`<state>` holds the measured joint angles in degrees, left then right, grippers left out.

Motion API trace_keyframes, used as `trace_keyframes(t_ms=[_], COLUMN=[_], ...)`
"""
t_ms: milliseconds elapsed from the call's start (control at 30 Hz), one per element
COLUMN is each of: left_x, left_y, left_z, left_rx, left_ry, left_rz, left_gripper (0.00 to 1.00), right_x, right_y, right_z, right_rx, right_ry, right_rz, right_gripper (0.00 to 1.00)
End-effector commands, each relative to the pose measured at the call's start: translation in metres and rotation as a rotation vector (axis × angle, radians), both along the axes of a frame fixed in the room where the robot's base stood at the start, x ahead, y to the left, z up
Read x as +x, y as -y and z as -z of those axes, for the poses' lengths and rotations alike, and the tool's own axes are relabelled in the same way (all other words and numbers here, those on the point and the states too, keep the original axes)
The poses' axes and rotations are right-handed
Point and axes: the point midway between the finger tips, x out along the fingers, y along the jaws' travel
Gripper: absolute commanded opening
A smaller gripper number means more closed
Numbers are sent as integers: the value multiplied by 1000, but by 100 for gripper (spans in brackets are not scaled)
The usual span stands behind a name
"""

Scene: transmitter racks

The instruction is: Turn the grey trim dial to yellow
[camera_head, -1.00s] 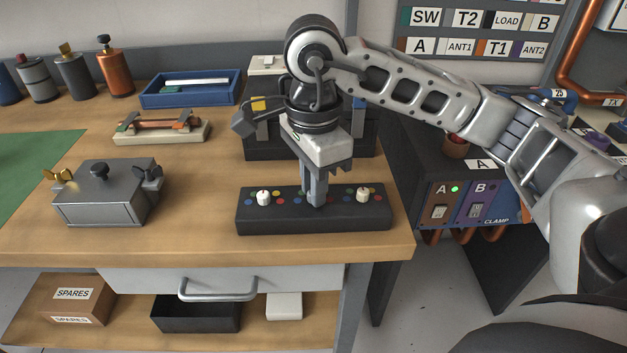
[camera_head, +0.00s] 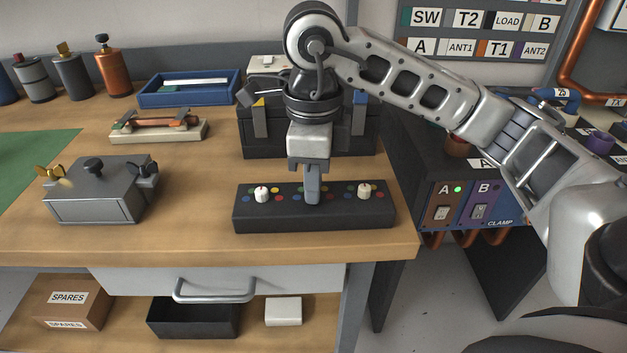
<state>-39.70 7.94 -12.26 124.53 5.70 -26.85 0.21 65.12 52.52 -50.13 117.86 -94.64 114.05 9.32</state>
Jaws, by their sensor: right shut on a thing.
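A long black dial block (camera_head: 312,219) lies near the bench's front edge. My right gripper (camera_head: 312,198) points down at the block's middle, between the white knobs, and is shut on the middle dial. The fingers hide that dial, so its grey colour and the dot it points at cannot be seen. Some coloured dots show on either side of the fingers. My left gripper is not in view.
A grey metal box with wing knobs (camera_head: 98,200) stands left of the block. A black toolbox (camera_head: 262,146) is close behind my gripper. A blue tray (camera_head: 188,97) lies farther back. The wooden bench top between the grey box and the block is clear.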

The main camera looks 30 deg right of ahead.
Motion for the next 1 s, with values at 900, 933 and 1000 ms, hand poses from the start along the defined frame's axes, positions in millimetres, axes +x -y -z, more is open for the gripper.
trace_keyframes(t_ms=[900, 933, 1000], left_x=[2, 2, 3], left_y=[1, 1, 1], left_z=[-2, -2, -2], left_rx=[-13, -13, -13], left_ry=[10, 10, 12], left_rz=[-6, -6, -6], left_gripper=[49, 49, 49], right_x=[1, 1, 1], right_y=[0, 0, 0], right_z=[-1, -1, -1], right_rx=[0, 0, 0], right_ry=[3, 3, 3], right_rz=[188, 188, 187], right_gripper=[0, 25, 39])
